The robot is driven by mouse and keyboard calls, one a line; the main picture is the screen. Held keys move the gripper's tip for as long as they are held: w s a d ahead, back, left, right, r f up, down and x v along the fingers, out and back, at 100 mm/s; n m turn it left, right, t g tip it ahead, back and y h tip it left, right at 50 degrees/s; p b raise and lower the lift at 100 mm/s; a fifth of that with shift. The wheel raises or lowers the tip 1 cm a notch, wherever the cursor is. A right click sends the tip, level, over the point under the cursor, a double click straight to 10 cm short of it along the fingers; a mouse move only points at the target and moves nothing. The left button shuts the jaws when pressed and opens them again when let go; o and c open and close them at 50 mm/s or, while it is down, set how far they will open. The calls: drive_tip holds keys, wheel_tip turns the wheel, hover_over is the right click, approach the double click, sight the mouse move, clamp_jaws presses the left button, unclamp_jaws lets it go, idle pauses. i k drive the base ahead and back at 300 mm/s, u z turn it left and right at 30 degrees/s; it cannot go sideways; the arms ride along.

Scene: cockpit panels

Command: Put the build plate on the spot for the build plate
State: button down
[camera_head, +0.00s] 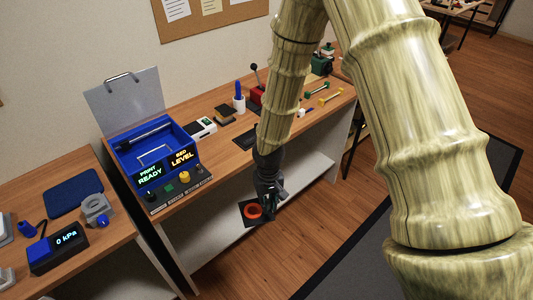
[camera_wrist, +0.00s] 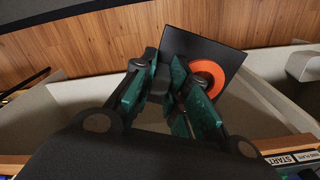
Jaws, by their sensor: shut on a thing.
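The build plate is a thin black square with an orange ring on its face; it shows in the head view (camera_head: 245,206) and in the wrist view (camera_wrist: 210,48). My gripper (camera_head: 268,203) is shut on the plate's edge and holds it in front of the workbench, below the bench top. In the wrist view my gripper (camera_wrist: 170,82) has its green-padded fingers at the plate's near edge; the exact contact is partly hidden. The blue printer (camera_head: 152,150) stands on the bench with its grey lid raised and lit "PRINT READY" and "BED LEVEL" panels. I cannot make out a marked plate spot.
A white and black device (camera_head: 201,128), a blue bottle (camera_head: 239,97) and a red lever press (camera_head: 256,92) stand along the bench. A pale lower shelf (camera_head: 205,238) lies under it. A gauge box (camera_head: 58,247) sits on the left table.

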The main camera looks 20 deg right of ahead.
sight(223, 155)
drive_tip(key=z, duration=2.45)
drive_tip(key=k, duration=1.55)
drive_tip(key=u, duration=1.75)
drive_tip(key=i, duration=1.5)
